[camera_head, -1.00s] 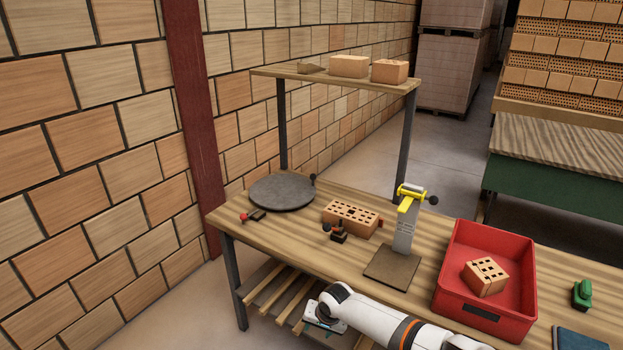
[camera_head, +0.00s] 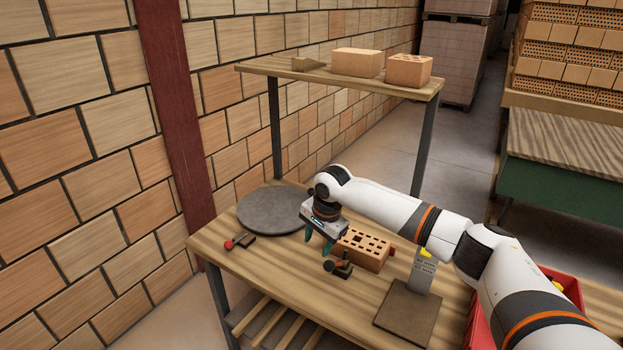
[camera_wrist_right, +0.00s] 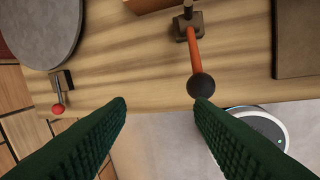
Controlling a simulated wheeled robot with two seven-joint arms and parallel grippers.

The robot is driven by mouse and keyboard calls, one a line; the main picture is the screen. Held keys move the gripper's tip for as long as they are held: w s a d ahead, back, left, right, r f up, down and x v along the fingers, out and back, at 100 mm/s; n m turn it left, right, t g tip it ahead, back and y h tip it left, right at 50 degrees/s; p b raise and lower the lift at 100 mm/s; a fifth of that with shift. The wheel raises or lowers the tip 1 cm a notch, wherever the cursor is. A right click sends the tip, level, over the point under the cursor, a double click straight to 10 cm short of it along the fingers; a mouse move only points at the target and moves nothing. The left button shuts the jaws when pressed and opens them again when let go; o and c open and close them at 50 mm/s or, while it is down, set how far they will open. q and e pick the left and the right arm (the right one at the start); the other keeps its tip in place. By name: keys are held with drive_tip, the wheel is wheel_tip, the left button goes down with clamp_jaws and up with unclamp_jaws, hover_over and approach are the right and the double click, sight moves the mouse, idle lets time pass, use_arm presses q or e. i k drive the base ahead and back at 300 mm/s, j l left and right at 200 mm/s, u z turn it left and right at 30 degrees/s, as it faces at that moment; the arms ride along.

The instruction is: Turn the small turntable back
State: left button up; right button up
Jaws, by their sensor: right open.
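The small turntable (camera_head: 268,211) is a dark grey round disc lying flat at the far left of the workbench. The black peg on its rim is not visible now; my right arm covers that side. Part of the disc shows at the upper left of the right wrist view (camera_wrist_right: 42,28). My right gripper (camera_head: 317,246) points down over the bench, just right of the turntable and apart from it. In the right wrist view its green fingers (camera_wrist_right: 160,102) are spread, with nothing between them. My left gripper is not in view.
A red-knobbed lever (camera_head: 240,241) sits in front of the turntable. A black-knobbed lever (camera_head: 341,269) and a holed brick (camera_head: 365,249) are near my right gripper. A stand (camera_head: 421,275) with a dark base plate is further right. A shelf (camera_head: 345,83) with bricks rises behind.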

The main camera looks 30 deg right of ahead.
sight(275, 209)
drive_tip(key=i+l, duration=0.4)
drive_tip(key=i, duration=0.15)
drive_tip(key=i+l, duration=0.45)
drive_tip(key=i, duration=0.1)
